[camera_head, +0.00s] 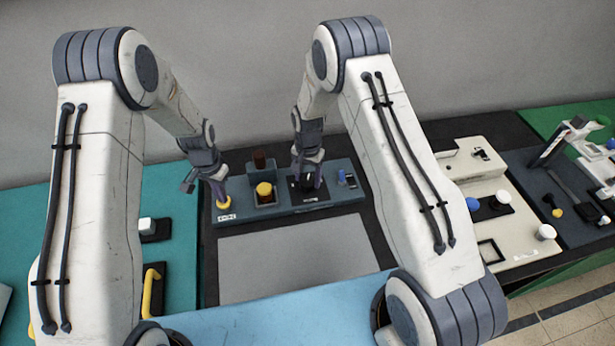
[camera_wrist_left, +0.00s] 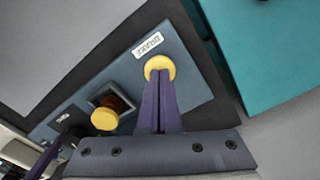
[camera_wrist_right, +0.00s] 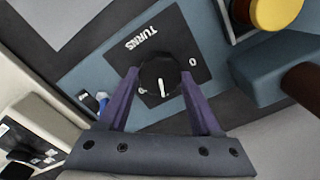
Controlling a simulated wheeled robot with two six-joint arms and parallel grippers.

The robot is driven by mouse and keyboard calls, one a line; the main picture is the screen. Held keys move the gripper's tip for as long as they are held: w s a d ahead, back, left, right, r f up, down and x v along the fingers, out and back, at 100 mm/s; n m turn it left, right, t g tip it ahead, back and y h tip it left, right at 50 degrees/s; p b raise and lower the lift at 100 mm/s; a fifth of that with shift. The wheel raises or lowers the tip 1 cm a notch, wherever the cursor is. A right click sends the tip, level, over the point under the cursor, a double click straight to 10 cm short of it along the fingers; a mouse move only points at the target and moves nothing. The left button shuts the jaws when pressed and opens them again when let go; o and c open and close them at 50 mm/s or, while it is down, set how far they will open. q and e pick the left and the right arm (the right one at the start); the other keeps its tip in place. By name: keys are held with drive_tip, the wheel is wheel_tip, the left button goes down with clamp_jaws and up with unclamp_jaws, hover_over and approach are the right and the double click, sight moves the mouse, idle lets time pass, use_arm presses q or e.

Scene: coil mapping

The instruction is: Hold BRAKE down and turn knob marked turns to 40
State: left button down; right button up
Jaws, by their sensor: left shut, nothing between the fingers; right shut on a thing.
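The yellow BRAKE button (camera_head: 224,203) is at the left end of the blue-grey panel, beside its white BRAKE label (camera_wrist_left: 148,45). My left gripper (camera_wrist_left: 158,76) is shut and empty, its fingertips against the button's top (camera_wrist_left: 157,63). I cannot tell how far the button is pressed. The black TURNS knob (camera_wrist_right: 158,76) sits on a black plate, with a white pointer line and a 0 mark. My right gripper (camera_wrist_right: 160,82) is shut on the knob, one finger on each side; it also shows in the head view (camera_head: 307,185).
A small blue part (camera_head: 342,177) is right of the knob. A grey mat (camera_head: 300,258) lies clear in front. A cream panel (camera_head: 470,215) stands to the right.

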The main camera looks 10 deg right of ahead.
sight(308, 180)
drive_tip(key=o, duration=1.4)
drive_tip(key=shift+c, duration=0.2)
drive_tip(key=shift+r, duration=0.1)
wheel_tip(308, 180, up, 12)
use_arm(q)
wheel_tip(308, 180, up, 8)
idle(0.5)
idle(0.3)
